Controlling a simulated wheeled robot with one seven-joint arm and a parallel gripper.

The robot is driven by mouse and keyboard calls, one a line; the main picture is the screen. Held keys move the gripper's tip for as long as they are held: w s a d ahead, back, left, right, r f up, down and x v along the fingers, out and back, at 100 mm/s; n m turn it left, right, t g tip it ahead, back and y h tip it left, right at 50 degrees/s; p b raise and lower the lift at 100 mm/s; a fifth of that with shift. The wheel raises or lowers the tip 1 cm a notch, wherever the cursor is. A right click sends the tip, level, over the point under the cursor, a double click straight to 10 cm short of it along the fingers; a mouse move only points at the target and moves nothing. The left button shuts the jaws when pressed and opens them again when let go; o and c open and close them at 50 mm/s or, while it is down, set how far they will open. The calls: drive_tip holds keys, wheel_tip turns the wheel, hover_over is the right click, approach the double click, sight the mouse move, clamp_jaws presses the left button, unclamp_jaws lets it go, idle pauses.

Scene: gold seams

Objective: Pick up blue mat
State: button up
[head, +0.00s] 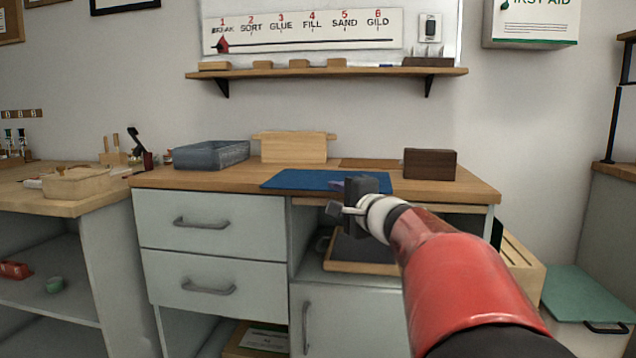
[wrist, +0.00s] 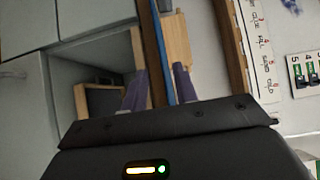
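The blue mat (head: 300,179) lies flat on the wooden worktop, at its front edge in the middle. My gripper (head: 340,197) is at the front edge of the worktop, over the mat's right part in the head view, and hides some of it. In the wrist view the mat (wrist: 161,45) is a thin blue strip along the worktop edge. My gripper's two purple fingers (wrist: 159,87) are apart, one on each side of the line of the worktop edge and mat. I cannot tell whether they touch either.
On the worktop (head: 158,178) stand a grey-blue bin (head: 211,155), a light wooden block (head: 293,147) and a dark brown box (head: 430,164). Drawers (head: 212,223) and an open shelf with a wood-framed tray (head: 362,267) are below. A wall shelf (head: 330,73) is above.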

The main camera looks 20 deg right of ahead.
sight(323, 188)
drive_tip(key=w, duration=0.3)
drive_tip(key=w+p, duration=0.1)
drive_tip(key=w, duration=0.1)
drive_tip(key=shift+w+a+r, duration=0.15)
drive_tip(key=shift+w+a, duration=0.15)
drive_tip(key=shift+w, duration=0.05)
clamp_jaws()
